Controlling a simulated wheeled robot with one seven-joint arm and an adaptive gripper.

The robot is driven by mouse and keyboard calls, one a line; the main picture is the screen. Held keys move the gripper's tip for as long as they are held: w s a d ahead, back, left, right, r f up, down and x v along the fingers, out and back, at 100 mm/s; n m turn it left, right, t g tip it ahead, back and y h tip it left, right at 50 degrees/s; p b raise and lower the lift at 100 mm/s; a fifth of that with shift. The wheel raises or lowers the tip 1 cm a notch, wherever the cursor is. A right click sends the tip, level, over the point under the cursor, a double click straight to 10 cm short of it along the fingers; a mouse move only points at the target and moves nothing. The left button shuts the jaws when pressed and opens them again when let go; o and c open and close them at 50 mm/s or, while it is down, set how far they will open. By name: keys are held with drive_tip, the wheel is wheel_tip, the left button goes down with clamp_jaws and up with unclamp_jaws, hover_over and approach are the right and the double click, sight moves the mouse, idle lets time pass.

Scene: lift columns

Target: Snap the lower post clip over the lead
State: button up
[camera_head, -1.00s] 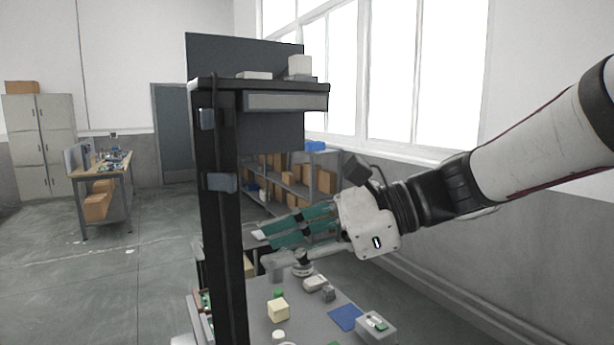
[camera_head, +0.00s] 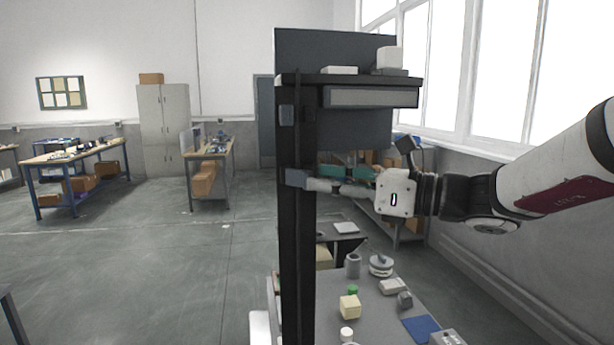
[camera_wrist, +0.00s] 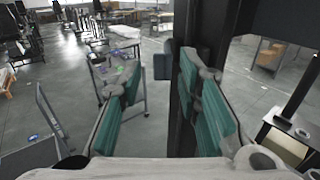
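The black post (camera_head: 297,235) stands upright at the middle of the head view, with a dark lead (camera_head: 298,130) running down its front. The upper grey clip (camera_head: 287,115) and lower grey clip (camera_head: 297,178) sit on the post. The lower clip (camera_wrist: 162,66) also shows in the wrist view, beside the dark post (camera_wrist: 184,110). My gripper (camera_head: 318,180) is level with the lower clip, just right of the post. In the wrist view its green-padded fingers (camera_wrist: 154,78) are spread, with the clip between them, nearer the right finger. Contact cannot be told.
A grey bench top (camera_head: 375,315) below my gripper carries a yellow block (camera_head: 350,307), a grey cylinder (camera_head: 353,265) and other small parts. A shelf (camera_head: 350,82) juts from the post above my arm. Open floor (camera_head: 170,270) lies to the left.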

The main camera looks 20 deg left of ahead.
sight(297, 179)
drive_tip(key=shift+w+a, duration=0.15)
drive_tip(key=shift+a, duration=1.85)
drive_tip(key=shift+c, duration=0.2)
clamp_jaws()
